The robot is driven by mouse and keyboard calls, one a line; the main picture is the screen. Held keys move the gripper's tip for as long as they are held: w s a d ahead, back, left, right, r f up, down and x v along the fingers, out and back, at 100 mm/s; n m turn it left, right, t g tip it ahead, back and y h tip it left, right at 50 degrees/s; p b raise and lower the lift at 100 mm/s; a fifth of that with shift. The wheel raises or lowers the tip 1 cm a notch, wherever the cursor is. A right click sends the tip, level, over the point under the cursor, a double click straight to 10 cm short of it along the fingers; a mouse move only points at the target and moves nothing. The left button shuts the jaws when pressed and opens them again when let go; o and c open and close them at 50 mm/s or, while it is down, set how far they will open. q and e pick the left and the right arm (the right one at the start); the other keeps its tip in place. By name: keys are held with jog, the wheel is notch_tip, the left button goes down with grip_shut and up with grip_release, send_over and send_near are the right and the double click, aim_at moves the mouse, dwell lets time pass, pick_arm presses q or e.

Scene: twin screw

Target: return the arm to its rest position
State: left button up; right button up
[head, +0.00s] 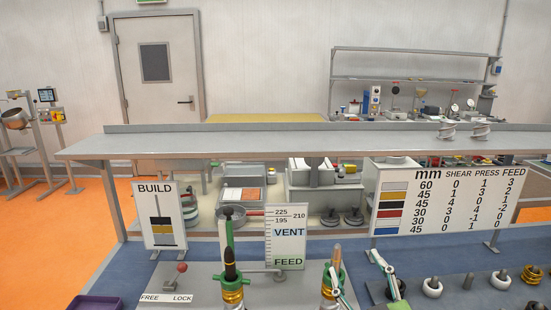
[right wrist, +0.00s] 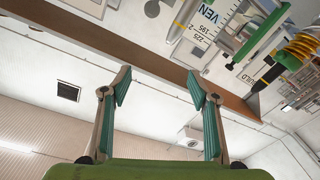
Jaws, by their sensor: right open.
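My right gripper (head: 352,264) is at the lower middle of the head view, just right of the right screw shaft (head: 336,256). In the right wrist view the gripper (right wrist: 163,82) has its two teal-padded fingers wide apart with nothing between them. The left screw shaft (head: 231,272) stands upright with a dark tip, a green collar and gold elements below. The right shaft also has a green collar and gold parts, partly hidden by a finger. In the right wrist view a shaft with yellow elements (right wrist: 300,47) lies off to the upper right. My left gripper is not in view.
A BUILD sign (head: 159,228), a VENT/FEED scale (head: 285,245) and a number chart (head: 446,208) stand behind the shafts. A red-knobbed lever (head: 181,268) and purple tray (head: 95,303) are left. Several ring-like parts (head: 432,287) stand at right. A grey shelf (head: 300,143) spans behind.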

jog(key=s+d+f+m+g+h, duration=0.1)
jog(key=s+d+f+g, duration=0.15)
jog(key=f, duration=0.35)
jog(key=s+d+f+m+g+h, duration=0.1)
jog(key=s+f+g, duration=0.15)
jog(key=f, duration=0.45)
jog(key=s+f+m+g, duration=0.1)
jog(key=s+f+g, duration=0.4)
jog(key=s+f, duration=0.45)
jog(key=s+f+m+g, duration=0.1)
jog(key=s+f+g, duration=0.3)
jog(key=s+f, duration=0.55)
jog(key=s+f+g+b, duration=0.1)
jog(key=s+f+b, duration=0.2)
jog(key=f, duration=1.3)
jog(key=s+f+g+b, duration=0.1)
jog(key=s+f+b, duration=0.2)
jog(key=f, duration=1.3)
jog(key=s+d+f+b, duration=0.1)
jog(key=s+f+b, duration=0.1)
jog(key=s+f, duration=0.6)
jog(key=s+d+f+g+b, duration=0.1)
jog(key=s+d+f+b, duration=0.1)
jog(key=s+f, duration=0.6)
notch_tip(320, 180, down, 3)
jog(key=shift+s+d+r, duration=0.15)
jog(key=shift+s+d, duration=0.1)
jog(key=shift+d, duration=0.05)
